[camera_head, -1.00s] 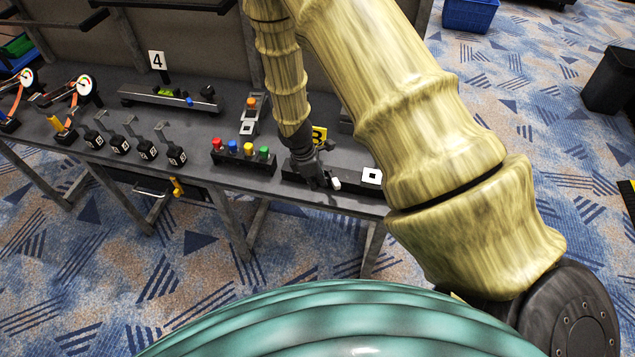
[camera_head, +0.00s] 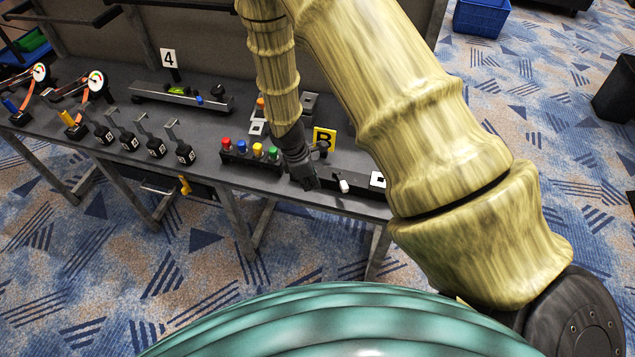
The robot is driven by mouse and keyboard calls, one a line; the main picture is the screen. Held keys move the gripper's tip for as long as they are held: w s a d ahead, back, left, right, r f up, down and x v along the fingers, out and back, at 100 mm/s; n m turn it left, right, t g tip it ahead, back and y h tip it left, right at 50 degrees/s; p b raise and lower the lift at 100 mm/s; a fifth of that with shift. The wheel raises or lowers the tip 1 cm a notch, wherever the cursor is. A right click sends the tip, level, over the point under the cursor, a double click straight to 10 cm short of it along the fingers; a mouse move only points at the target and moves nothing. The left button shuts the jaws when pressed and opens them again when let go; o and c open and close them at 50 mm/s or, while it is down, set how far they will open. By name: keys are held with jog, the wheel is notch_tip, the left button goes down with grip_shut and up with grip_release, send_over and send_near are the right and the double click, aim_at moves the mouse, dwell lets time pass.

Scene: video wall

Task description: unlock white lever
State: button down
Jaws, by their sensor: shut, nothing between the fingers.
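The white lever tip (camera_head: 343,186) shows as a small white knob at the front of a low black unit near the table's front edge. My gripper (camera_head: 309,184) is shut and empty, pointing down just left of the white knob. A narrow gap shows between them in the picture. The gripper covers the left part of the black unit, so the lever's base and any latch there are hard to make out.
A yellow sign (camera_head: 324,139) stands behind the unit. Left of the gripper is a box with red, blue, yellow and green buttons (camera_head: 250,151). The grey table's front edge is close to the gripper.

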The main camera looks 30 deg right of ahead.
jog(key=b+v, duration=0.2)
jog(key=v, duration=0.6)
jog(key=shift+s+r, duration=0.3)
jog(key=shift+r, duration=0.1)
jog(key=s+a+f+m+y+b, duration=0.1)
jog(key=s+a+f+m+y, duration=0.15)
jog(key=s+f, duration=0.5)
jog(key=s+a+f+m+y, duration=0.1)
jog(key=s+a+f+m, duration=0.1)
jog(key=s+f+m, duration=0.7)
jog(key=s+f, duration=0.2)
jog(key=s, duration=0.4)
jog(key=s+d+f+m+t+b, duration=0.1)
jog(key=s+f+m, duration=0.1)
jog(key=s+f, duration=0.3)
jog(key=s+h, duration=0.1)
jog(key=s, duration=0.2)
jog(key=shift+d+f+m, duration=0.2)
jog(key=shift+f+m, duration=0.1)
jog(key=shift+m, duration=0.05)
jog(key=shift+s, duration=0.15)
